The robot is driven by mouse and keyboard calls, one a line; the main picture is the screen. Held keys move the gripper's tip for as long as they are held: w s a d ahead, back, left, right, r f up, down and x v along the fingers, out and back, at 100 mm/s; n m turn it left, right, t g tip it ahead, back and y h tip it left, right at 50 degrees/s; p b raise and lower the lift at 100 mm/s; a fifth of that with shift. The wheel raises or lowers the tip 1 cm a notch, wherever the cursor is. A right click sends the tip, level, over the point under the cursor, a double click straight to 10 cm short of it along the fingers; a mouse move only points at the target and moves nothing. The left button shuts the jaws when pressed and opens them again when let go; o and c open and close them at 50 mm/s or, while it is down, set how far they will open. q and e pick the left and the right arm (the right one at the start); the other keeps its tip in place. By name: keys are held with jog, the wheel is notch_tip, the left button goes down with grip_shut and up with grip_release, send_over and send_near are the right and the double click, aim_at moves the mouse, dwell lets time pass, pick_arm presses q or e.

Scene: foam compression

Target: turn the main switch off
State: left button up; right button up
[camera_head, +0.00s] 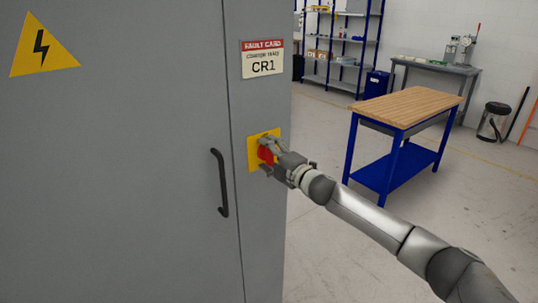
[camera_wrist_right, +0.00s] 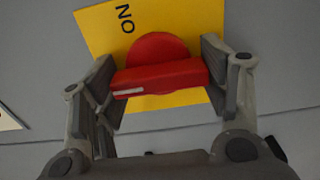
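The main switch has a red handle (camera_head: 265,153) on a yellow plate (camera_head: 252,152), mounted on the grey cabinet's narrow side panel. In the right wrist view the red bar handle (camera_wrist_right: 160,78) lies across the picture, with a round red base behind it. The yellow plate (camera_wrist_right: 195,18) carries the letters ON beside the base. My right gripper (camera_head: 266,155) is at the switch. Its fingers (camera_wrist_right: 160,82) stand on either side of the handle, with the pads seeming to meet both ends. My left gripper is not in view.
A black door handle (camera_head: 221,183) stands out left of the switch. A CR1 card (camera_head: 263,60) is above it. A wood-topped blue workbench (camera_head: 410,107) stands to the right, with shelves (camera_head: 340,45) behind. The floor between cabinet and bench is clear.

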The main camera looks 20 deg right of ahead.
jog(key=o, duration=0.4)
jog(key=v, duration=1.2)
dwell(0.3)
